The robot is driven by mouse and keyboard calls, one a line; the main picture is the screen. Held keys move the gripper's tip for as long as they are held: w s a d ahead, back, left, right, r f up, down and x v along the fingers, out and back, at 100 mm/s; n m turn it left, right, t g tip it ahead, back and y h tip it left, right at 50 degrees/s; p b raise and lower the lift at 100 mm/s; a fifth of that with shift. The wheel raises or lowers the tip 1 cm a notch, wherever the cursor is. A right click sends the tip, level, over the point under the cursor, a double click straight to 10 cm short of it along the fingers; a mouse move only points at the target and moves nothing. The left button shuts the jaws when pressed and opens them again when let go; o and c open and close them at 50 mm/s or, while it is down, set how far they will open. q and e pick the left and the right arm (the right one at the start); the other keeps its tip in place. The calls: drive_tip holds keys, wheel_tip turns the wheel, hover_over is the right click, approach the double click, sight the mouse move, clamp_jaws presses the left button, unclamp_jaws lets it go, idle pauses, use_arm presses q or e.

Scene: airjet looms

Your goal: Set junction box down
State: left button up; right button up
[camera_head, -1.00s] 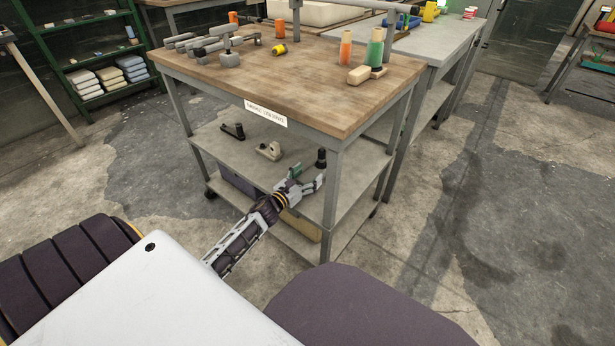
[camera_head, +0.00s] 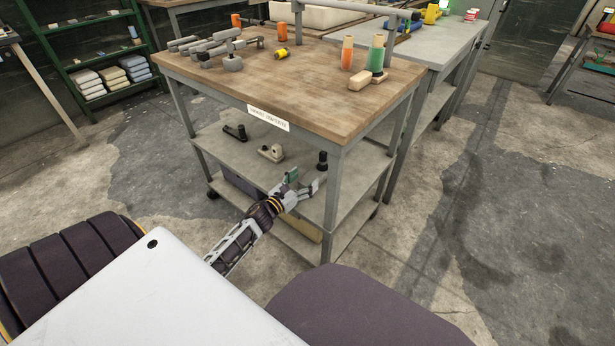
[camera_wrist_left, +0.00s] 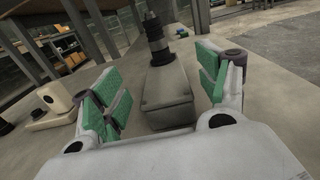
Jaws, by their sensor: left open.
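The junction box, a grey box (camera_wrist_left: 167,98), sits on the middle shelf (camera_head: 350,182) of the wood-topped bench. In the left wrist view it lies between my two green-padded fingers, with gaps on both sides. A black stepped fitting (camera_wrist_left: 156,40) stands at its far end; the head view shows this fitting (camera_head: 322,160) just beyond my fingers. I cannot tell whether it is part of the box. My left gripper (camera_head: 306,180) is open at the shelf's front edge. In the head view the grey box blends with the shelf and gripper. My right gripper is not in view.
A beige part (camera_head: 271,153) and a black part (camera_head: 235,132) lie on the same shelf to the left. The wooden top (camera_head: 320,90) overhangs the shelf, and a bench leg (camera_head: 332,200) stands right of my gripper. Bare shelf lies right of the black fitting.

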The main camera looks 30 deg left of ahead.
use_arm(q)
drive_tip(key=shift+s, duration=0.95)
drive_tip(key=s, duration=0.1)
drive_tip(key=s+p, duration=0.1)
drive_tip(key=s, duration=0.2)
drive_tip(key=shift+s+a, duration=0.25)
drive_tip(key=shift+s+p, duration=0.3)
drive_tip(key=shift+s, duration=0.45)
drive_tip(key=shift+s+a, duration=0.15)
drive_tip(key=shift+s, duration=0.35)
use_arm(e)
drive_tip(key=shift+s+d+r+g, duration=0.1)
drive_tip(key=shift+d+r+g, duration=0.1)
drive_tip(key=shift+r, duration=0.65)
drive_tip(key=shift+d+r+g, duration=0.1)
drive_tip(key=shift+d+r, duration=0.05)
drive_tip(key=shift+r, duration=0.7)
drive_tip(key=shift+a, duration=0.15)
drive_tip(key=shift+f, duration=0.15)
